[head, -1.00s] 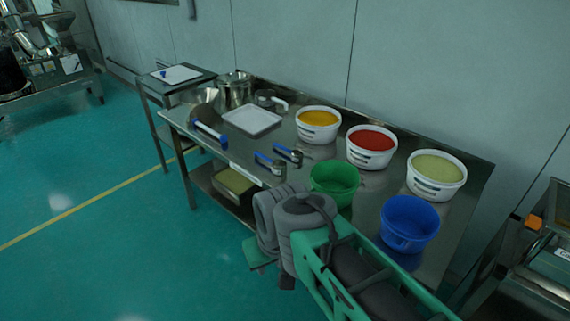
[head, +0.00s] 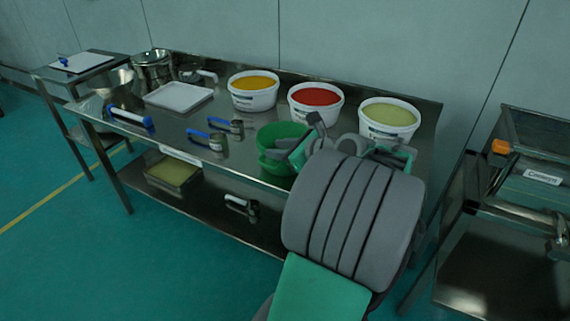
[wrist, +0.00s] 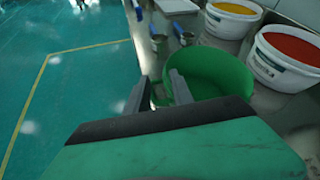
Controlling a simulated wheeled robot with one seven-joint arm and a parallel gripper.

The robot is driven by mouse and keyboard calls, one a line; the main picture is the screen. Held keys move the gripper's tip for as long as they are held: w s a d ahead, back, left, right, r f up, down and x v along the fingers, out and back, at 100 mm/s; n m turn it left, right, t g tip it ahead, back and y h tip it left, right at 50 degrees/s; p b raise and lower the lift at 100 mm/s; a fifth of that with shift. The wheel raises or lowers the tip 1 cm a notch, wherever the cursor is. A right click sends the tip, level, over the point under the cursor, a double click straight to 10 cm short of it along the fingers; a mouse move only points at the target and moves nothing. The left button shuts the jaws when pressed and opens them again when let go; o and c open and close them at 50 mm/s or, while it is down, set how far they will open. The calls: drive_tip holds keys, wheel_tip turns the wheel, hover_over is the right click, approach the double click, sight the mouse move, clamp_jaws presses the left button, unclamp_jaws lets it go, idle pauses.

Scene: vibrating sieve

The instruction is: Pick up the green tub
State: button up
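The green tub (head: 268,141) stands near the front edge of the metal table, and my arm partly hides it on its right side. In the wrist view the green tub (wrist: 222,72) appears empty where its inside shows. My gripper (wrist: 160,76) is open, its two grey fingers apart at the tub's left wall. The right finger overlaps the tub's inside and the left finger is outside it. I cannot tell whether either finger touches the wall.
White tubs of yellow (head: 253,96), red (head: 316,108) and pale green (head: 388,124) material stand behind. Blue-handled scoops (head: 207,138), a white tray (head: 180,97) and a steel pot (head: 152,70) are to the left. Another machine (head: 530,190) is at right.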

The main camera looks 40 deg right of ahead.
drive_tip(key=shift+m+t+h, duration=0.3)
drive_tip(key=shift+m, duration=0.5)
drive_tip(key=x, duration=0.2)
drive_tip(key=b+x, duration=0.1)
drive_tip(key=x, duration=0.1)
drive_tip(key=d+x, duration=0.1)
drive_tip(key=x, duration=0.1)
drive_tip(key=shift+w+f, duration=0.2)
drive_tip(key=shift+f, duration=0.35)
clamp_jaws()
